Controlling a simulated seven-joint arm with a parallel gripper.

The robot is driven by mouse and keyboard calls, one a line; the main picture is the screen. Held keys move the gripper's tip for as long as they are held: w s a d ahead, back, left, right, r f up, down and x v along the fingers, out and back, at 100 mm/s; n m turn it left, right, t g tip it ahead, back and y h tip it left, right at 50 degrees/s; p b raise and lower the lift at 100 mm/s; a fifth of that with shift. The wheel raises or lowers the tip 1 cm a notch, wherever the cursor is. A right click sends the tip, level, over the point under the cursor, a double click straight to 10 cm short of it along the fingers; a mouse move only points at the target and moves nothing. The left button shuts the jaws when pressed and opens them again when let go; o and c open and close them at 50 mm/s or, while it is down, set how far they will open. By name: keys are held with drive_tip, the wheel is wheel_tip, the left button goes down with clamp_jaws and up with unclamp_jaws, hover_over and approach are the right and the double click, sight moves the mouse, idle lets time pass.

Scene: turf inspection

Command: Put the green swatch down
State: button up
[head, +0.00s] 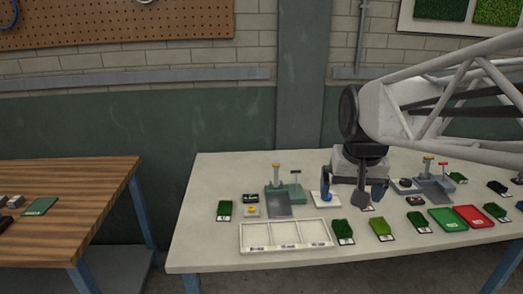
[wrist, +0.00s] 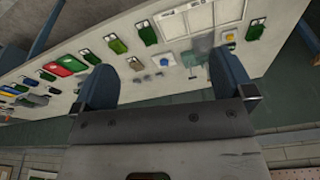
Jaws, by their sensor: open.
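Several green turf swatches with white labels lie on the pale table. In the head view one is at the left (head: 224,210), and others lie in front, such as a dark green one (head: 343,230) and a lighter one (head: 381,228). I cannot tell which is the task's green swatch. My gripper (head: 352,194) hangs above the table behind the front swatches, its fingers apart. In the wrist view my gripper (wrist: 165,82) is open with nothing between its blue fingers. The table with its swatches (wrist: 148,33) shows beyond them.
A white tray (head: 286,249) with three empty labelled compartments is at the front. A green tray (head: 448,219) and a red tray (head: 473,216) lie at the right. A device with a grey plate (head: 278,208) stands left of my gripper. A wooden table (head: 80,205) is far left.

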drive_tip(key=s+a+f+n, duration=0.2)
drive_tip(key=s+f, duration=0.5)
drive_tip(key=s, duration=0.5)
drive_tip(key=shift+a+f, duration=0.4)
drive_tip(key=shift+a, duration=0.35)
drive_tip(key=shift+c, duration=1.1)
drive_tip(key=shift+w, duration=0.15)
